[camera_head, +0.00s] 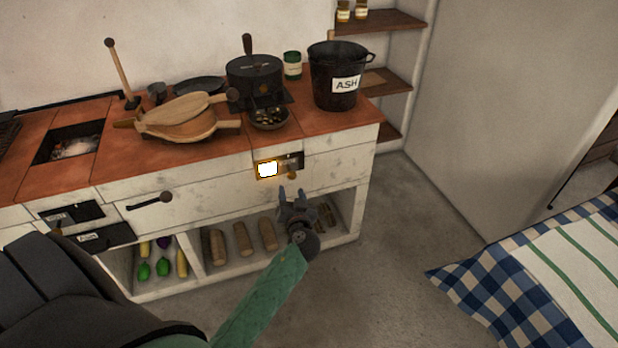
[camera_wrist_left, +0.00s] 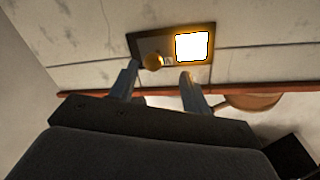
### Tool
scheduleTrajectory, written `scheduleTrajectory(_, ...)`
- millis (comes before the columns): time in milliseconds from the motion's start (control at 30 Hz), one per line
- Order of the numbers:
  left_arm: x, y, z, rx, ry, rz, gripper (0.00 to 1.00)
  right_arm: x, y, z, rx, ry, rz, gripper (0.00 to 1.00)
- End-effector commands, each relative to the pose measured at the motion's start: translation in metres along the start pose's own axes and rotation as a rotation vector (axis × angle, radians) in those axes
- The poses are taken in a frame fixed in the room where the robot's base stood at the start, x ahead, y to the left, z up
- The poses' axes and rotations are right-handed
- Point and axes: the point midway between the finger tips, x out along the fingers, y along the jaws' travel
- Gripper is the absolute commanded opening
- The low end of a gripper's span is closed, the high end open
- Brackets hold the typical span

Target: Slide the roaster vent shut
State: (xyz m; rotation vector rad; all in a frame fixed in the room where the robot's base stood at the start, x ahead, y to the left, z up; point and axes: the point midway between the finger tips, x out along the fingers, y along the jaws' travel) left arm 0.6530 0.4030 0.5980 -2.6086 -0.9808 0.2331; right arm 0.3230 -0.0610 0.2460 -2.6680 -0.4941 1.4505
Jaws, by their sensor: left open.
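The roaster vent (camera_head: 280,166) is a small dark framed plate on the white counter front, below the black roaster (camera_head: 255,80). Its left part is an open, brightly glowing window; a dark slide covers the right part. A brass knob (camera_head: 291,175) sticks out at the slide's lower edge. In the left wrist view, which is upside down, the glowing window (camera_wrist_left: 192,46) is right of the knob (camera_wrist_left: 153,62). My left gripper (camera_head: 291,191) is open and empty, just below and in front of the knob. In the wrist view its fingers (camera_wrist_left: 159,78) stand either side of the knob's line, apart from it.
On the counter are a wooden bellows (camera_head: 185,117), a small bowl (camera_head: 268,120) and an ash bucket (camera_head: 336,80). Logs (camera_head: 243,238) and vegetables (camera_head: 163,266) lie on the shelf below. A checked cloth (camera_head: 500,250) is at right. The floor between is clear.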

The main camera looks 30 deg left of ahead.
Motion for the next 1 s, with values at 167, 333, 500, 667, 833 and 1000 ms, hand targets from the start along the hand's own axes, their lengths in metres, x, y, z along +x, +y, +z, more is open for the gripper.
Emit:
scheduleTrajectory(167, -0.001, 0.007, -0.011, -0.133, 0.051, 0.044, 0.48, -0.001, 0.0, -0.018, 0.001, 0.088, -0.001, 0.0)
scheduleTrajectory(333, 0.002, 0.008, -0.011, -0.185, 0.051, 0.047, 0.48, -0.002, 0.0, -0.019, 0.001, 0.09, -0.001, 0.0)
scheduleTrajectory(500, 0.021, 0.008, -0.013, -0.187, 0.051, 0.047, 0.48, -0.004, -0.001, -0.02, 0.001, 0.089, -0.001, 0.0)
scheduleTrajectory(667, 0.044, 0.009, -0.015, -0.185, 0.051, 0.046, 0.48, -0.006, -0.002, -0.022, 0.001, 0.089, -0.001, 0.0)
scheduleTrajectory(833, 0.065, 0.01, -0.015, -0.186, 0.049, 0.046, 0.48, -0.008, -0.002, -0.023, 0.001, 0.088, -0.001, 0.0)
scheduleTrajectory(1000, 0.075, 0.01, -0.015, -0.186, 0.049, 0.045, 0.48, -0.009, -0.003, -0.024, 0.001, 0.088, -0.002, 0.0)
